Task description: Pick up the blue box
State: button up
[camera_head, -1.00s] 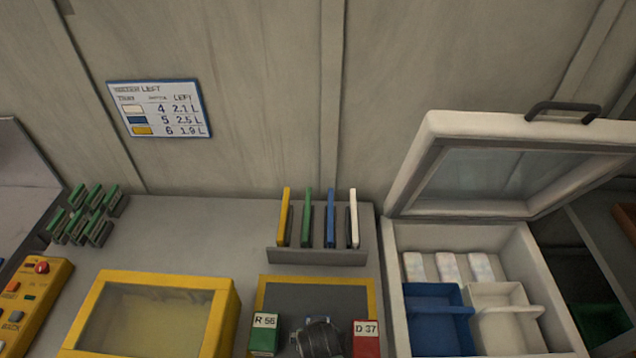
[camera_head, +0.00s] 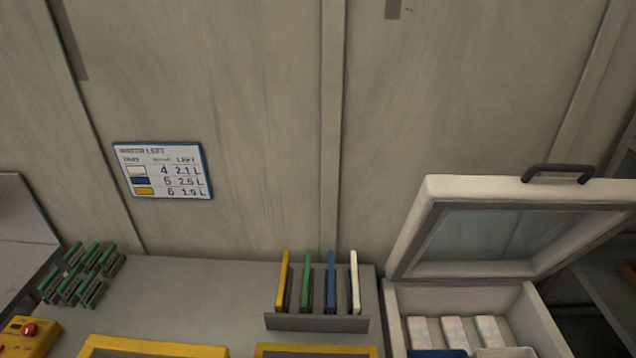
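The blue box (camera_head: 436,353) shows only as a strip of its upper edge at the bottom of the head view. It sits inside the open white chest (camera_head: 547,325), left of a white box (camera_head: 505,352) and in front of several pale packets (camera_head: 453,332). Most of the blue box is cut off by the lower picture edge. My gripper is not in view.
The chest's lid (camera_head: 508,232) stands raised, with a dark handle (camera_head: 558,173). Left of the chest, a rack (camera_head: 317,323) holds upright coloured plates on the grey counter (camera_head: 190,290). Green-topped pieces (camera_head: 80,275) lie further left. A wall sign (camera_head: 162,170) hangs behind.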

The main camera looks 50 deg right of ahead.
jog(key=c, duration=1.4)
